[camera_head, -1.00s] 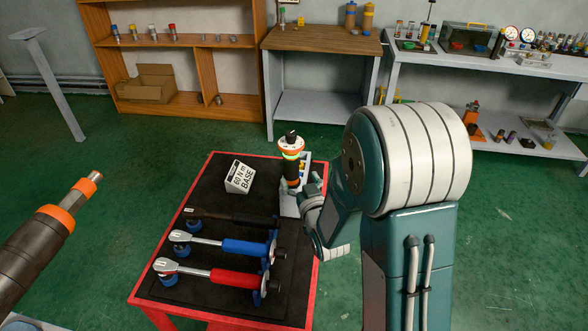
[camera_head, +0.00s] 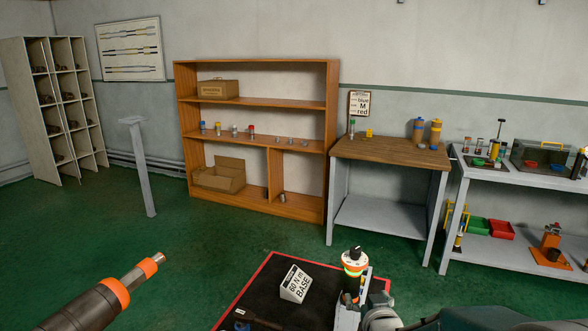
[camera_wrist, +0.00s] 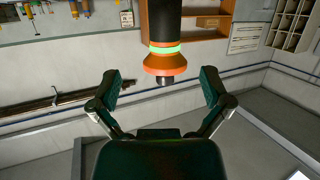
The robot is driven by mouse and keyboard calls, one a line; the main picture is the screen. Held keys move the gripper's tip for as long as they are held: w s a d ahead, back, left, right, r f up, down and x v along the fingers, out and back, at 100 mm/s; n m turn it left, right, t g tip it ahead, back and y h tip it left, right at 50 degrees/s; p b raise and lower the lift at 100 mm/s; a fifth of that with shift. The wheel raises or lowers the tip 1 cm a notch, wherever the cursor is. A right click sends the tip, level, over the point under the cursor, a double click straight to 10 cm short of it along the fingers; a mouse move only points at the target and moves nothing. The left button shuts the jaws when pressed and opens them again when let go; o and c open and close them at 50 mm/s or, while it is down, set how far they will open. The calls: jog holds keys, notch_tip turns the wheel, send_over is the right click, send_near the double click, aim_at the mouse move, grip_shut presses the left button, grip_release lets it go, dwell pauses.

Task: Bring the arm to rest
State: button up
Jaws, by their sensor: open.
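My gripper shows in the wrist view (camera_wrist: 162,88) with its two dark green fingers spread wide and nothing held. A black handle with a glowing green ring and an orange collar (camera_wrist: 166,62) appears in line with the gap between them. I cannot tell how far beyond the fingertips it is. In the head view the handle (camera_head: 352,268) stands upright at the right edge of the red-rimmed cart (camera_head: 240,292). My arm (camera_head: 490,320) shows only as a teal part at the bottom right; the fingers are hidden there.
A "60 N m BASE" sign (camera_head: 295,283) stands on the cart's black top. A thick dark bar with an orange ring (camera_head: 95,303) juts in at the lower left. A wooden shelf (camera_head: 258,104), a wood-topped table (camera_head: 390,152) and a grey bench (camera_head: 500,172) stand behind.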

jog(key=s+r+g, duration=0.3)
jog(key=s+g, duration=0.1)
jog(key=s, duration=0.8)
jog(key=s+a+r+g, duration=0.1)
jog(key=s+r+g, duration=0.3)
jog(key=s, duration=0.9)
jog(key=shift+s+m+g, duration=0.15)
jog(key=shift+m+g, duration=0.15)
jog(key=shift+g, duration=0.3)
